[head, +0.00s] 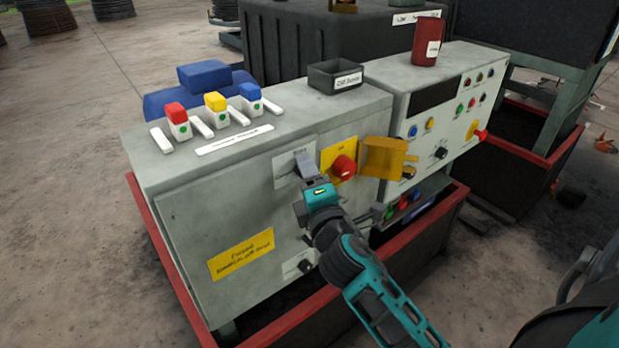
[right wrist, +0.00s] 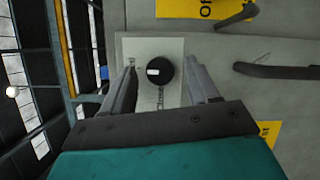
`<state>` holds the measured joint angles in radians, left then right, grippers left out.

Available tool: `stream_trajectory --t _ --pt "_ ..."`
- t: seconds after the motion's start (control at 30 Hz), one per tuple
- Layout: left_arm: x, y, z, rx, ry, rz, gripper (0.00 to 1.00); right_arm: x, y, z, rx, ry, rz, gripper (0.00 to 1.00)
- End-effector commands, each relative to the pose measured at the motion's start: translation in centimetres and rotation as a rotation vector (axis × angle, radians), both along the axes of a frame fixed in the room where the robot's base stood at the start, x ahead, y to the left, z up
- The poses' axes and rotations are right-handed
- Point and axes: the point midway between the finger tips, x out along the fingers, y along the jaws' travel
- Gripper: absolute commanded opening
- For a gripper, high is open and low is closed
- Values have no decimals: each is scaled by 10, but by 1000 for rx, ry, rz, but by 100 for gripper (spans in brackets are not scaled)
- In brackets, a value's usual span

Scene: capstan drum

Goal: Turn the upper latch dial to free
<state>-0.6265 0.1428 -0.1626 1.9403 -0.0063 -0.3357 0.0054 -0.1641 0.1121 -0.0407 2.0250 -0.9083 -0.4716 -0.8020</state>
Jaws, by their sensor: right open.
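The upper latch dial shows in the right wrist view as a round black knob (right wrist: 160,69) with a short white mark. It sits on a pale plate (right wrist: 148,47) with partly hidden lettering. In the head view that plate (head: 283,174) is on the grey cabinet's front, and my gripper hides the dial. My right gripper (head: 306,168) is in front of the plate. In the right wrist view its fingers (right wrist: 161,68) are open, one on each side of the dial. I cannot tell whether they touch it. My left gripper is not in view.
A red knob (head: 344,167) on a yellow plate and a yellow flap (head: 388,158) stand just right of the gripper. A lower dial (head: 306,266) is below. Coloured blocks (head: 216,102) and a black tray (head: 334,78) sit on top. A red-rimmed trough (head: 290,325) surrounds the base.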

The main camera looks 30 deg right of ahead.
Motion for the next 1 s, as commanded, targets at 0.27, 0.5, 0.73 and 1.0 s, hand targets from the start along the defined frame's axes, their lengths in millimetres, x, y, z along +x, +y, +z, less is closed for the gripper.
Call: stream_trajectory --t 0.27,0.5,0.73,1.0 --pt "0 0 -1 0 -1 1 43 -5 2 -1 0 0 1 60" --pt "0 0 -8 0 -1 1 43 -43 14 -4 3 4 1 60" --pt "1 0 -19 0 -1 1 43 -87 27 -6 3 3 -1 60" --pt "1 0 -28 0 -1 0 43 -117 37 -5 2 2 0 60"
